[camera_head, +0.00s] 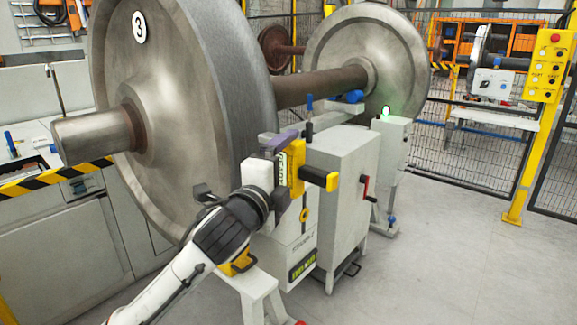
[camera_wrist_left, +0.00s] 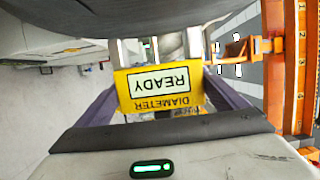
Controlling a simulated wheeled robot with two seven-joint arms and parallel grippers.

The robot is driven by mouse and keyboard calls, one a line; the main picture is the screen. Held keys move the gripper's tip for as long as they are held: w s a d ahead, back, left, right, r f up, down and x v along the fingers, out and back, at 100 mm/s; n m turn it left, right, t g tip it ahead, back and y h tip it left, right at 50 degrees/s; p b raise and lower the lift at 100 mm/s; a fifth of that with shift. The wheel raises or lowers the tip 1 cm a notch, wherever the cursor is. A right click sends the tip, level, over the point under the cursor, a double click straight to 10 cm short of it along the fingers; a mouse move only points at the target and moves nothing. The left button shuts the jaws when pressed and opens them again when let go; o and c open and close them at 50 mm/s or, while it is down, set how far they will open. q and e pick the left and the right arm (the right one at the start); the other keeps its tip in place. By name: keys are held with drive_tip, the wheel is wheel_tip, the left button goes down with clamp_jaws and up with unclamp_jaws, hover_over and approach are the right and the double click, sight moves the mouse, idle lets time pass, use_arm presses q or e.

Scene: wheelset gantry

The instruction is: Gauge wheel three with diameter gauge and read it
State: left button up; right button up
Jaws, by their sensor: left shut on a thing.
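Wheel three (camera_head: 185,110) is the large grey wheel with a round "3" label at the left of the head view. Its dark rim (camera_wrist_left: 170,18) fills the top of the left wrist view. My left gripper (camera_head: 284,152) is shut on the yellow diameter gauge (camera_head: 296,165), close to the right side of the wheel's tread. Whether the gauge touches the wheel is unclear. In the left wrist view the gauge (camera_wrist_left: 160,90) sits between the purple fingers, and its upside-down display says "READY" and "DIAMETER". No number shows. My right gripper is out of view.
An axle (camera_head: 320,86) joins wheel three to a second wheel (camera_head: 345,50). A grey cabinet (camera_head: 345,165) with a red handle stands just right of the gauge. A yellow control post (camera_head: 545,80) stands before the mesh fence. The floor at right is clear.

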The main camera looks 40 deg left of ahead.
sight(304, 175)
use_arm(q)
drive_tip(key=shift+w+a+r+p, duration=0.1)
drive_tip(key=shift+a+p, duration=0.1)
drive_tip(key=shift+a, duration=1)
drive_tip(key=shift+w+a+p, duration=0.1)
drive_tip(key=shift+a+p, duration=0.05)
drive_tip(key=shift+a, duration=1)
idle(0.9)
drive_tip(key=shift+d, duration=0.1)
drive_tip(key=shift+s+d+p, duration=0.2)
drive_tip(key=shift+d+p, duration=0.35)
drive_tip(key=shift+d, duration=1.7)
drive_tip(key=shift+s+d+p, duration=0.15)
drive_tip(key=shift+d+p, duration=0.4)
drive_tip(key=shift+d, duration=1.65)
